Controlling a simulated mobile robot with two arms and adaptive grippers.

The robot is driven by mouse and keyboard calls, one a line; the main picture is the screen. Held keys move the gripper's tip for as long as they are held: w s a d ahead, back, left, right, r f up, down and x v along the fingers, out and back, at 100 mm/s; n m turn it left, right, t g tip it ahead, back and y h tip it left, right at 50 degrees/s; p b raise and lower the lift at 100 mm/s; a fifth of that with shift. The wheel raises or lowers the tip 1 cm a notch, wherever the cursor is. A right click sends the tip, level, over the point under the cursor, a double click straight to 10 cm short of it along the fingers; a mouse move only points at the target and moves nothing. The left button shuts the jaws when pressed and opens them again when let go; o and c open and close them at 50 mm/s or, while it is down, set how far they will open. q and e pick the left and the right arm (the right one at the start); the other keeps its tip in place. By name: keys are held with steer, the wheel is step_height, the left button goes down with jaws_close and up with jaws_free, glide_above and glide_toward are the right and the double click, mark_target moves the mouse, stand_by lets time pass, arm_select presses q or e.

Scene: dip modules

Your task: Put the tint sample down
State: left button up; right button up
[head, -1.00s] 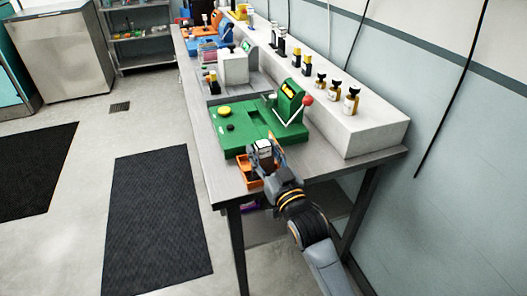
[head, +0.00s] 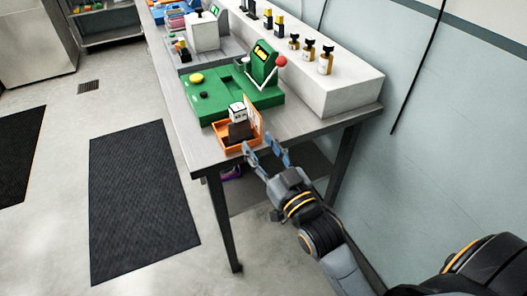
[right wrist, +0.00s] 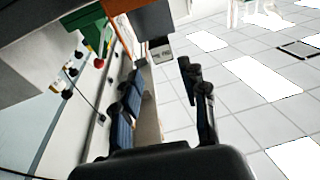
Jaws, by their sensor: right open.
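The tint sample (head: 238,112), a small block with a white marked top and a dark brown lower part, stands upright in an orange tray (head: 222,139) at the table's near end. My right gripper (head: 266,150) is open and empty, just in front of the tray and apart from the sample. In the right wrist view the sample (right wrist: 160,52) shows at the top, beyond the spread fingers (right wrist: 166,100). The sample's base is partly hidden by the tray wall. My left gripper is not in view.
A green machine (head: 215,97) with a red-knobbed lever stands behind the tray. A white ledge (head: 345,92) with several amber bottles runs along the wall side. The floor in front of the table, with dark mats (head: 140,190), is clear.

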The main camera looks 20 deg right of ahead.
steer(key=shift+s, duration=0.45)
step_height(320, 180, down, 22)
steer(key=g, duration=0.5)
steer(key=s+f+g+h, duration=0.1)
steer(key=s+f+g, duration=0.25)
steer(key=f, duration=0.75)
steer(key=s+f+g, duration=0.2)
steer(key=s+f, duration=0.3)
steer(key=f, duration=0.6)
steer(key=s+d+f+g, duration=0.1)
steer(key=s+f+g, duration=0.1)
steer(key=s+f, duration=0.4)
steer(key=s+d+f+g+h, duration=0.1)
steer(key=s+f, duration=0.6)
steer(key=s, duration=0.7)
steer(key=s+d+f+n+g, duration=0.1)
steer(key=s+d+f+g, duration=0.2)
steer(key=s, duration=0.7)
step_height(320, 180, down, 4)
steer(key=shift+s+f+g, duration=0.25)
steer(key=shift+s+g, duration=0.1)
steer(key=shift+g, duration=0.7)
steer(key=shift+r, duration=0.1)
